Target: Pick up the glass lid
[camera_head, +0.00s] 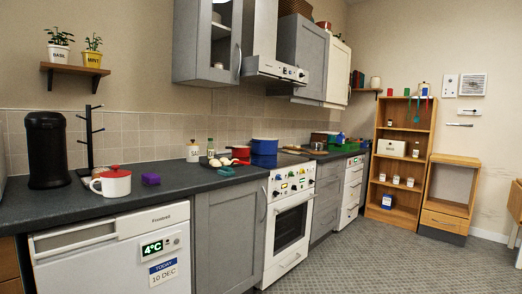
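I cannot make out a glass lid for certain in this view. Small items around the stove are too small to tell apart. My gripper does not show in the picture.
The grey floor (380,265) is open at the right.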

